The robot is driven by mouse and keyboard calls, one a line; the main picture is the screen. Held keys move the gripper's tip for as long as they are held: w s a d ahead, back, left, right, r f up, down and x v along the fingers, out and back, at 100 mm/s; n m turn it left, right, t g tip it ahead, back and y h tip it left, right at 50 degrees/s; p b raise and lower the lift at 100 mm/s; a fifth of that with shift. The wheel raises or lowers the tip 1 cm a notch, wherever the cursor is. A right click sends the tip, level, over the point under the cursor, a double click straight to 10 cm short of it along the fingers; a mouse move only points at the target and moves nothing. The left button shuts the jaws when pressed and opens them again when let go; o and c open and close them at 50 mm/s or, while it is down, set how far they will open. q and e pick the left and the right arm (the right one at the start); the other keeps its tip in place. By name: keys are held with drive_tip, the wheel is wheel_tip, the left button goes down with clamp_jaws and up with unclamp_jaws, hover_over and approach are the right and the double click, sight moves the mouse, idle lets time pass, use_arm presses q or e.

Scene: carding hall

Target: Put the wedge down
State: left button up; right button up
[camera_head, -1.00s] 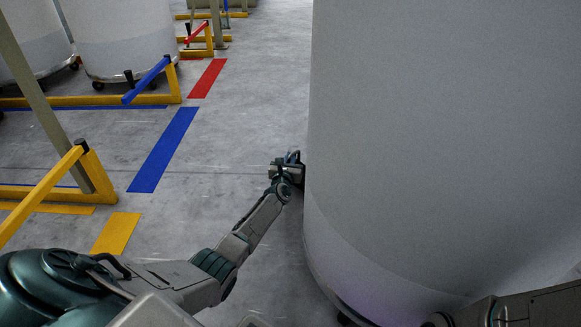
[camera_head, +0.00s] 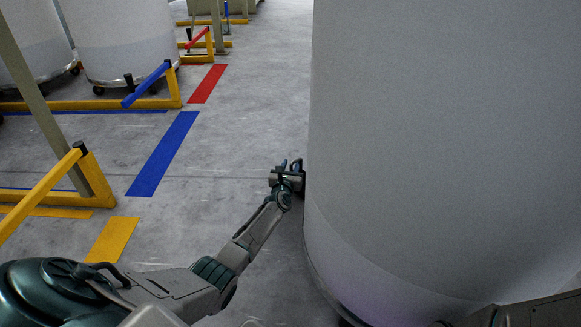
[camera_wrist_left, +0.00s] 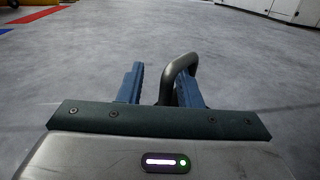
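My left gripper (camera_head: 290,164) is low over the floor, close beside the large white can on the right. In the left wrist view its two blue fingers (camera_wrist_left: 160,82) stand apart. A dark grey bent bar, which looks like the wedge's handle (camera_wrist_left: 180,66), rises between them and curves over by the right finger. A gap shows between the bar and the left finger. The wedge's body is hidden, so I cannot tell whether it rests on the floor. Only part of my right arm shows at the lower right of the head view; its gripper is out of view.
The large white can (camera_head: 440,150) fills the right side. Yellow frames (camera_head: 100,180) with bars stand at the left, with white cans (camera_head: 118,40) behind. Blue (camera_head: 163,155), red (camera_head: 207,83) and yellow floor markings lie beside them. The grey floor (camera_head: 245,110) between is clear.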

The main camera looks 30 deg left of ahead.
use_arm(q)
drive_tip(key=shift+s+d+r+p, duration=0.15)
drive_tip(key=shift+s+p, duration=0.1)
drive_tip(key=shift+p, duration=0.1)
drive_tip(key=p+v, duration=0.6)
drive_tip(key=v, duration=0.4)
drive_tip(key=shift+s, duration=0.15)
drive_tip(key=shift+s+d, duration=0.25)
drive_tip(key=shift+s, duration=0.3)
